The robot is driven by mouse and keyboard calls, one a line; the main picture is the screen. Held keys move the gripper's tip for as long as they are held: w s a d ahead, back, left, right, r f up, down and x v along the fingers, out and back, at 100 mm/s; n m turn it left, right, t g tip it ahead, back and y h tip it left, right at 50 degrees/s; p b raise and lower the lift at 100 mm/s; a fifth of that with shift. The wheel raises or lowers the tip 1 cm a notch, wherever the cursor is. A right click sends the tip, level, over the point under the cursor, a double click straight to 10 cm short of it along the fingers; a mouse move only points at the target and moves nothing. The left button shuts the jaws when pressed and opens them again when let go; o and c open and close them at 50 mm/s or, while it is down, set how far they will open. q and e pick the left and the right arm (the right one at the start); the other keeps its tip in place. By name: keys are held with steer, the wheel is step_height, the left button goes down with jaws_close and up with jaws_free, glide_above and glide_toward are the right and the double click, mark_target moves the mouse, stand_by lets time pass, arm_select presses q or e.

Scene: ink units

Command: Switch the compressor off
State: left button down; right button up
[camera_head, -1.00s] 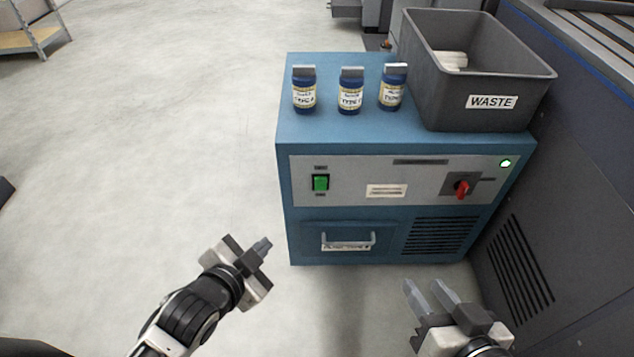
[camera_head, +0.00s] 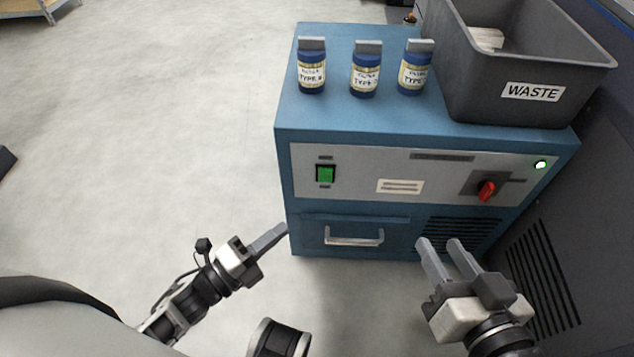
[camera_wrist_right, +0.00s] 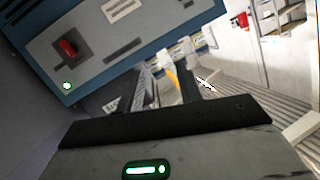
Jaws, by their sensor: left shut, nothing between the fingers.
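The compressor is a blue cabinet (camera_head: 345,120) with a grey front panel. A green rocker switch (camera_head: 325,174) sits at the panel's left. A red rotary knob (camera_head: 487,190) sits at its right and also shows in the right wrist view (camera_wrist_right: 67,47). A small green lamp (camera_head: 540,165) is lit at the upper right; it also shows in the wrist view (camera_wrist_right: 67,86). My left gripper (camera_head: 280,232) is shut and empty, below and left of the green switch. My right gripper (camera_head: 438,243) is open and empty, before the lower vent, below and left of the knob.
Blue bottles (camera_head: 312,75) with grey caps stand on the cabinet beside a grey waste bin (camera_head: 540,120) holding white material. A drawer handle (camera_head: 354,238) sticks out below the panel. A dark machine (camera_head: 555,265) borders the right. The floor (camera_head: 150,150) at left is clear.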

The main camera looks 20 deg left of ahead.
arm_select(q)
steer(key=shift+w+d, duration=0.1)
steer(key=b, duration=0.3)
glide_toward(332, 174)
steer(key=d+x, duration=0.1)
steer(key=x, duration=0.4)
steer(key=shift+w+a, duration=0.3)
arm_select(e)
steer(key=shift+w+a+r+m+t+y, duration=0.2)
steer(key=shift+a+r+m+t+y, duration=0.2)
steer(key=shift+r+m+y, duration=0.15)
